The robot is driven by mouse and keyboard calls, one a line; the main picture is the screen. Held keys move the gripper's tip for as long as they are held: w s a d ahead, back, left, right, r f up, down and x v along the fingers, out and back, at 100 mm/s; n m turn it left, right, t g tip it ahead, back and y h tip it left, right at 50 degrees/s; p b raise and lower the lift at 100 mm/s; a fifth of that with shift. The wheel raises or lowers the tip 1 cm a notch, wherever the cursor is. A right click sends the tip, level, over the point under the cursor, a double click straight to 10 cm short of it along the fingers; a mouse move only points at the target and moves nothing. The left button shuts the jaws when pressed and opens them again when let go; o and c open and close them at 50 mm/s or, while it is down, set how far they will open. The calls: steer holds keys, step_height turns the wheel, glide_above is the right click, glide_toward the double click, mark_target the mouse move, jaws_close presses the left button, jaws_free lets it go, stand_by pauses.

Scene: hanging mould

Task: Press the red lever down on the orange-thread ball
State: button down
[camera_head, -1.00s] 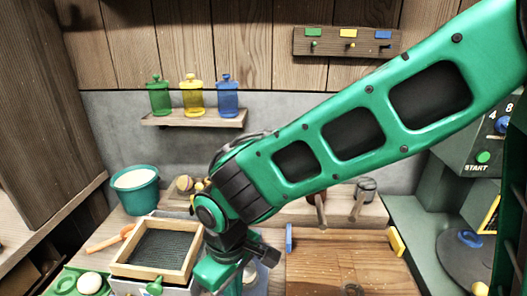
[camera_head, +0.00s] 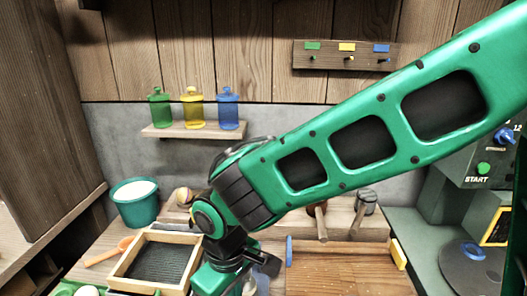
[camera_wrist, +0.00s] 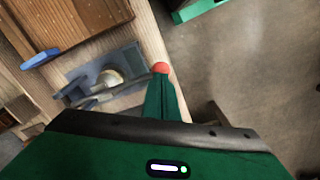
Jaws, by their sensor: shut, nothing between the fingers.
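The red lever's round knob (camera_wrist: 160,68) shows in the wrist view, right at the tip of my gripper (camera_wrist: 162,84). My gripper is shut and empty; I cannot tell whether it touches the knob. Left of the knob is a grey metal press (camera_wrist: 78,76) on the wood, with a pale ball (camera_wrist: 111,78) in it. The colour of that ball's thread is too small to tell. In the head view my arm hides the press and lever, and my gripper's fingers are not clearly seen.
In the wrist view a blue block (camera_wrist: 40,59) lies on the wooden bench, whose edge runs beside the knob, with floor beyond. In the head view are a wood-framed tray (camera_head: 130,268), a teal bucket (camera_head: 135,205) and a wooden board (camera_head: 340,270).

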step_height(320, 180, up, 5)
steer(key=shift+r, duration=0.2)
stand_by(0.4)
stand_by(1.5)
